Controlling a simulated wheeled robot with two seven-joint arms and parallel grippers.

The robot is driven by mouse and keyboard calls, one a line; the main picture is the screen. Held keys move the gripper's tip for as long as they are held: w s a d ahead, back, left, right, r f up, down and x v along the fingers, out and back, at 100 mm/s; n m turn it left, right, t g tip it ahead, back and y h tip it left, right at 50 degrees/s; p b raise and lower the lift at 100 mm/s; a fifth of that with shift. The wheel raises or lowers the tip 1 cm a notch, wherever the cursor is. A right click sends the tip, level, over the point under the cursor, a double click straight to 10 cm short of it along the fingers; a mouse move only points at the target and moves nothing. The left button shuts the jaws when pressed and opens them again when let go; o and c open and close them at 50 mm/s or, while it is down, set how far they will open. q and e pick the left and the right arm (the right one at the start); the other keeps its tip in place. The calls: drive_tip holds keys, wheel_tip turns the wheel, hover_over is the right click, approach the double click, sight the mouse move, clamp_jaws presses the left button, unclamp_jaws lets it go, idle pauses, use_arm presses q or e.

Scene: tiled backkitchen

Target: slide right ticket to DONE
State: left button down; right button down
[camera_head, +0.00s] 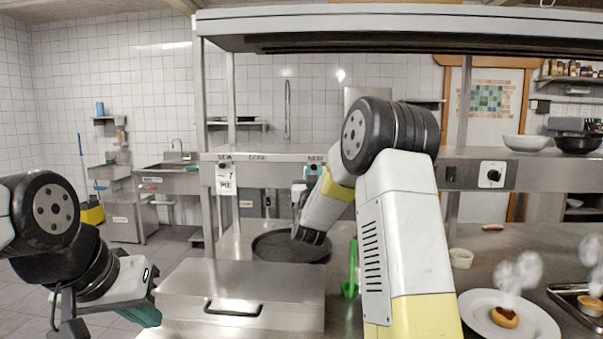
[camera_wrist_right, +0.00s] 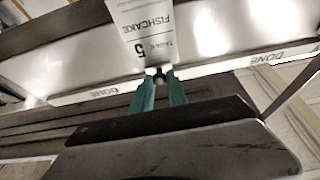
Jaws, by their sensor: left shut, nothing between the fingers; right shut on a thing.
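My right gripper (camera_wrist_right: 158,92) has green fingers. In the right wrist view it is shut on a small dark knob at the lower edge of a white ticket (camera_wrist_right: 150,30) reading FISHCAKE, table 5, upside down there. A DONE label (camera_wrist_right: 267,58) is on the rail to the right in that view; another rail label (camera_wrist_right: 103,91) is hard to read. A ticket reading 7 PIE (camera_head: 226,181) hangs from the shelf rail at left. My left gripper (camera_head: 145,316) is shut and empty, low at left.
A steel box with a handle (camera_head: 240,285) and a dark round pan (camera_head: 275,245) stand on the counter below the rail. A green utensil (camera_head: 352,270) stands by my right arm.

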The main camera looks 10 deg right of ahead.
idle(0.3)
drive_tip(key=s+d, duration=0.3)
drive_tip(key=d, duration=0.8)
drive_tip(key=shift+s+d, duration=0.15)
drive_tip(key=shift+d, duration=0.1)
drive_tip(key=c, duration=1.3)
unclamp_jaws()
drive_tip(key=shift+d, duration=0.1)
drive_tip(key=v, duration=0.8)
